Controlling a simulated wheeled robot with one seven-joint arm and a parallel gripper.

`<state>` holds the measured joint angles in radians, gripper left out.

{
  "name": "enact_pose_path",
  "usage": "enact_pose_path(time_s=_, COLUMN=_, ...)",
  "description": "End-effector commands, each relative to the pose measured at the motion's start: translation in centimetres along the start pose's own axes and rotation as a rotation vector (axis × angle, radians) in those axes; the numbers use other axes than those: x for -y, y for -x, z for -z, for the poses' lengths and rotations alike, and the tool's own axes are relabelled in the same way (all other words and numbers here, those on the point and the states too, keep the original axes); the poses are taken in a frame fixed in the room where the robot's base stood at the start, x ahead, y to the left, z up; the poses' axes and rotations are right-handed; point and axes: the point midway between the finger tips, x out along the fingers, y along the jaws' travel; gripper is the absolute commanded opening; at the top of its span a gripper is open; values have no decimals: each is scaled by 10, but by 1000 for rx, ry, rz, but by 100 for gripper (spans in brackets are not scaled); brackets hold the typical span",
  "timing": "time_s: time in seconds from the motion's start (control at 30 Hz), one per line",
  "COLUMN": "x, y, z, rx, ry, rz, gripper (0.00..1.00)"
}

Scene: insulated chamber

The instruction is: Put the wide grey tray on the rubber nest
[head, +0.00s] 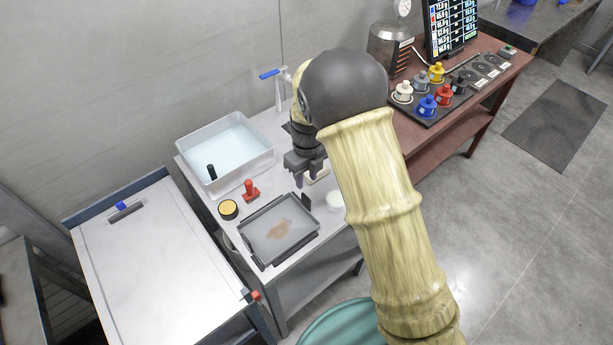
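A wide grey tray (264,243) with a brown patch on its floor lies on the white bench top, in front of my arm. Dark pieces (306,202) stand along its edges; I cannot tell whether they are handles or parts of a rubber nest beneath it. My gripper (307,182) points down behind the tray, apart from it. Its fingers look spread, with nothing clearly held. A pale object shows close behind the fingers, partly hidden. My arm hides part of the bench on the right.
A clear bin of liquid (262,163) stands behind left. A yellow-topped round pot (228,209), a red-handled stamp (250,191) and a white round dish (336,201) flank the tray. A blue-handled tap (277,75) rises behind. The white table (150,265) at left is largely clear.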

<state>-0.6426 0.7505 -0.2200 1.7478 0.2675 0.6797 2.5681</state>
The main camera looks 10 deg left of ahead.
Motion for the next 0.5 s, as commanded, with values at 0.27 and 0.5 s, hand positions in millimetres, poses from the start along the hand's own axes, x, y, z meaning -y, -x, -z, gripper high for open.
enact_pose_path(time_s=0.27, x=0, y=0, z=0, rx=0, ry=0, rz=0, gripper=33)
enact_pose_path(time_s=0.5, x=6, y=6, z=6, rx=7, ry=46, rz=1, gripper=33)
